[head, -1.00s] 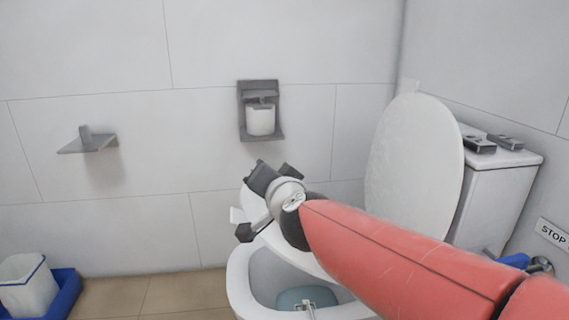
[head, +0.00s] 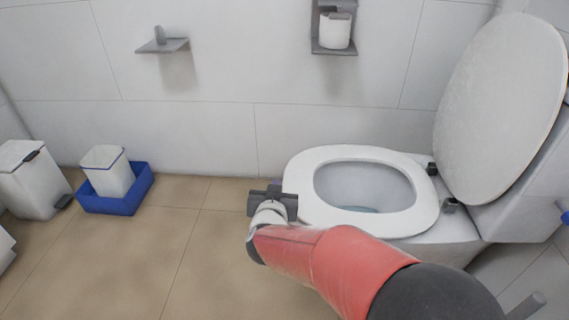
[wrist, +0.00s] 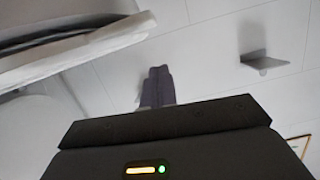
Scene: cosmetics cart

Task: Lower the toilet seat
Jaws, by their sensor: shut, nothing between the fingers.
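The toilet seat (head: 305,203) is a white ring lying flat on the bowl in the head view. The toilet lid (head: 503,105) stands raised behind it, leaning back toward the tank. My gripper (head: 276,190) is at the left front edge of the seat, its fingers closed and empty. I cannot tell if it touches the seat. In the wrist view, my closed fingers (wrist: 156,86) point toward the tiled wall, and a white rim, likely the seat's edge (wrist: 95,45), shows at upper left.
A toilet paper holder (head: 334,28) and a small grey shelf (head: 162,46) are on the wall. A white bin (head: 30,180) and a blue tray (head: 124,205) holding a white container (head: 107,172) stand at left. The tiled floor (head: 190,260) between them and the toilet is clear.

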